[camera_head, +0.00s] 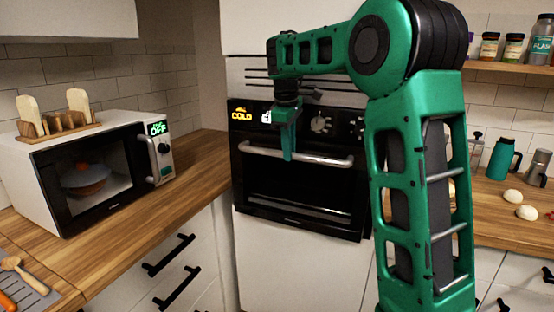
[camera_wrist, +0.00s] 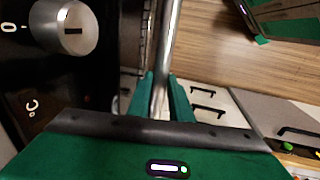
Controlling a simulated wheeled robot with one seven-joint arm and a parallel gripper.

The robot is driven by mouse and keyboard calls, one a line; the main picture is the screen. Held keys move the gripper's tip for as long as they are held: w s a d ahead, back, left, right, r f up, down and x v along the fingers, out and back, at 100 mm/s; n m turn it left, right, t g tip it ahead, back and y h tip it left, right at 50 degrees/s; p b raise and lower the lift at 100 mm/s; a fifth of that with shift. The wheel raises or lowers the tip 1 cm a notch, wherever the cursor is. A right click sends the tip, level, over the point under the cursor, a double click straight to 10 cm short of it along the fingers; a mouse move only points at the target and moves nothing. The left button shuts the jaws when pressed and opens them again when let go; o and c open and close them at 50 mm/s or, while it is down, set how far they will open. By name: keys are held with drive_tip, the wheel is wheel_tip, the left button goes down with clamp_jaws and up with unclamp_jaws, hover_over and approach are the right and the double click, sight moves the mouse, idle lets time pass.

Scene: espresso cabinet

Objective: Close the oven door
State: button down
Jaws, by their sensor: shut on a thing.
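The black built-in oven (camera_head: 300,127) stands in a white cabinet in the middle of the head view. Its door (camera_head: 300,188) is upright or nearly so against the front; I cannot tell whether a small gap remains. The silver door handle (camera_head: 325,159) runs across the door's top edge. My gripper (camera_head: 288,155) reaches down from above and is shut on the handle, left of its middle. In the wrist view, the two green fingers of my gripper (camera_wrist: 160,100) sit on both sides of the handle (camera_wrist: 168,45).
Oven knobs (camera_head: 320,123) sit just above the door, and one knob (camera_wrist: 66,27) is close in the wrist view. A microwave (camera_head: 95,170) stands on the left wooden counter (camera_head: 190,165). Drawers with black handles (camera_head: 168,255) are below it. The floor area before the oven is hidden.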

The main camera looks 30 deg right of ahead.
drive_tip(key=shift+w+d+r, duration=0.1)
drive_tip(key=shift+w+d, duration=1.15)
drive_tip(key=shift+d, duration=0.35)
drive_tip(key=c, duration=1.6)
unclamp_jaws()
drive_tip(key=shift+w, duration=0.1)
drive_tip(key=r, duration=0.3)
drive_tip(key=s+a+r, duration=0.1)
drive_tip(key=r, duration=0.6)
drive_tip(key=shift+s+a+r, duration=0.15)
drive_tip(key=shift+a+r, duration=0.05)
drive_tip(key=shift+a, duration=0.1)
drive_tip(key=shift+s+f, duration=0.1)
